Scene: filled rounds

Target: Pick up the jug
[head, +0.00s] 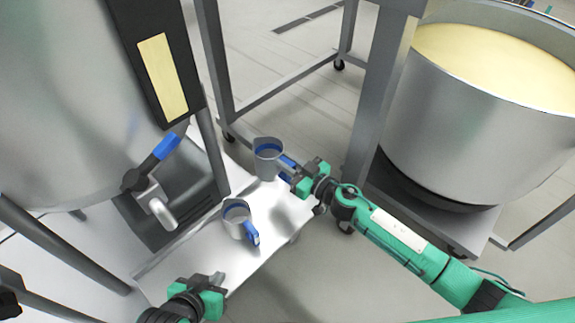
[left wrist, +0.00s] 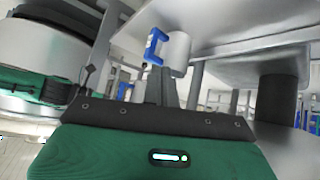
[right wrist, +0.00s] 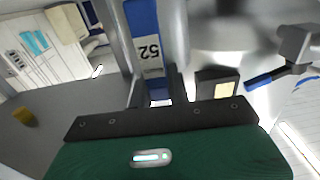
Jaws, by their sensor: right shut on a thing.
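A grey jug (head: 267,163) with a blue rim band and blue handle is at the far right part of the metal bench. My right gripper (head: 291,178) is shut on its handle. In the right wrist view the blue handle (right wrist: 143,25), with a label reading 52, lies between the fingers. I cannot tell whether this jug touches the bench. A second grey jug (head: 236,218) with a blue handle stands nearer on the bench.
The bench (head: 202,251) has bare room at its near end. A big steel vessel (head: 75,100) with a blue-handled valve (head: 150,180) stands at left. A large pot (head: 460,130) of yellow content is at right.

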